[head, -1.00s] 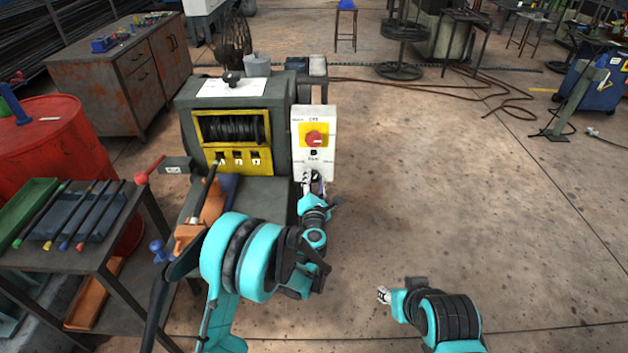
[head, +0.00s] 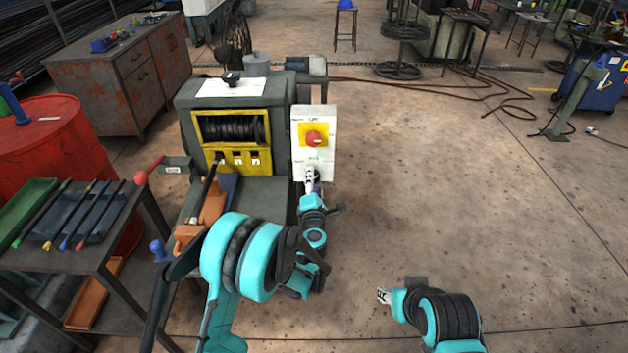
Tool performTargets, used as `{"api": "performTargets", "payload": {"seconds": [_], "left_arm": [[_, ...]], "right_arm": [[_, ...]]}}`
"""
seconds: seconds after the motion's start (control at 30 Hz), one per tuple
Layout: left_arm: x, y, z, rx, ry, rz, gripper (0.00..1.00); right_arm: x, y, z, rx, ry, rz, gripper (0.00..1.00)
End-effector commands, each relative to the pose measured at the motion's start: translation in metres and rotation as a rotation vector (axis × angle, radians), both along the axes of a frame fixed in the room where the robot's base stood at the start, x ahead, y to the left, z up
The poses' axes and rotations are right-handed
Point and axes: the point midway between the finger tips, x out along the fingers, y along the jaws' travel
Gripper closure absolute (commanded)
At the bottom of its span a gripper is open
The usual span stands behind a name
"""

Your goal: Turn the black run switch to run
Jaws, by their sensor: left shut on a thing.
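The white control box (head: 328,155) stands at the right side of the capstan machine. A red rotary knob on a yellow plate (head: 314,138) is on its upper face. My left gripper (head: 311,170) is against the lower face, just below the red knob, and is shut on the black run switch. Its fingers hide the switch, so I cannot tell which way it points. My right gripper (head: 383,296) is low over the bare floor, well away from the box. Its fingers are too small to read.
The capstan machine (head: 184,125) with its yellow-framed drum window (head: 198,128) stands left of the box. A tool table (head: 98,256) and red drum (head: 50,145) are farther left.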

Motion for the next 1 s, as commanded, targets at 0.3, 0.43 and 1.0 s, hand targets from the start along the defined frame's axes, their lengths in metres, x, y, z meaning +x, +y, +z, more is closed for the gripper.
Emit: {"api": "performTargets", "payload": {"seconds": [0.3, 0.43, 1.0], "left_arm": [[0.000, 0.000, 0.000, 0.001, 0.000, -0.001, 0.42], [0.000, 0.000, 0.000, 0.000, 0.000, -0.001, 0.42], [-0.067, -0.001, 0.000, 0.000, 0.000, -0.002, 0.42]], "right_arm": [[0.000, 0.000, 0.000, 0.000, 0.000, 0.000, 0.60], [0.000, 0.000, 0.000, 0.000, 0.000, 0.000, 0.60], [0.000, 0.000, 0.000, 0.000, 0.000, 0.000, 0.60]]}}
